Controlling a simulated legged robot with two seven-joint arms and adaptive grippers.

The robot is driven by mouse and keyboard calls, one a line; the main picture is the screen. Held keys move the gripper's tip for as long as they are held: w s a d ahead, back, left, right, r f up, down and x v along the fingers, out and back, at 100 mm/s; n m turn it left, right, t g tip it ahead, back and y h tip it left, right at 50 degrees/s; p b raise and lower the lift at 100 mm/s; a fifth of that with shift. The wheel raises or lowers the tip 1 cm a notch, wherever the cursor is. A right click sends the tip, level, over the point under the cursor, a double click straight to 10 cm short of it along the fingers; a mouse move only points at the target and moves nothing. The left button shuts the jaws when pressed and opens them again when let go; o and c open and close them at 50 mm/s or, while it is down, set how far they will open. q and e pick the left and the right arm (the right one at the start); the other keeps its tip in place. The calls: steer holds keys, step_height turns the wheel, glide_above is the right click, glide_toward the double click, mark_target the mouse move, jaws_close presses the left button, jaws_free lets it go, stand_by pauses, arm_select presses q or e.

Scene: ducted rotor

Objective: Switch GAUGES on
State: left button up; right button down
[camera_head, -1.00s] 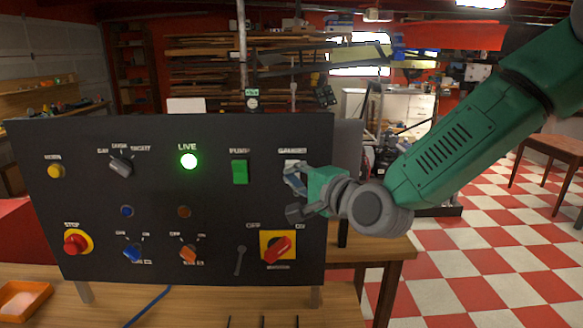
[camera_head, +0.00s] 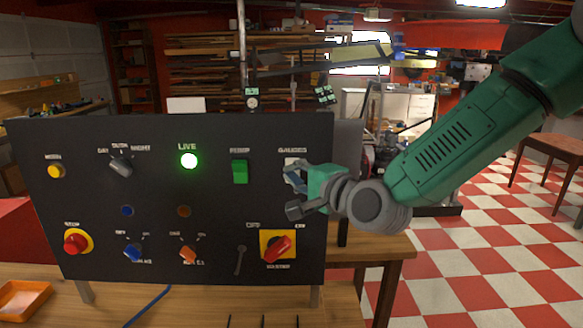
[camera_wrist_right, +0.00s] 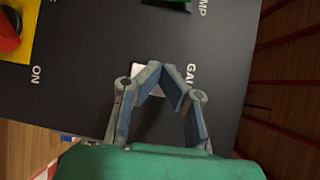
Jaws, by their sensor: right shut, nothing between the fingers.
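The GAUGES switch (camera_head: 291,162) is a pale rocker under its label at the upper right of the black panel (camera_head: 215,210). My right gripper (camera_head: 287,176) is at its lower part in the head view and covers some of it. In the right wrist view the gripper's fingertips (camera_wrist_right: 160,70) meet, with nothing between them, in front of the white switch (camera_wrist_right: 146,78), which is partly hidden. I cannot tell whether the fingertips touch it or which way the rocker is tipped. My left gripper is not in view.
The green PUMP switch (camera_head: 240,172) is left of GAUGES. The red MASTER knob (camera_head: 277,249) on its yellow plate is below. The LIVE lamp (camera_head: 189,160) glows green. Other knobs and buttons fill the panel's left. An orange tray (camera_head: 22,300) lies on the bench.

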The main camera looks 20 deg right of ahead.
steer(key=shift+s+a+f, duration=0.2)
steer(key=shift+s+f, duration=0.1)
steer(key=shift+s, duration=0.35)
steer(key=shift+s+a+f+b, duration=0.2)
steer(key=shift+s+f+b, duration=0.2)
steer(key=shift+s, duration=0.3)
steer(key=shift+s+a+f+b, duration=0.3)
steer(key=shift+s+b, duration=0.15)
steer(key=shift+s, duration=0.3)
steer(key=shift+s+a+f+b, duration=0.15)
steer(key=shift+s+f+b, duration=0.25)
steer(key=shift+s, duration=0.3)
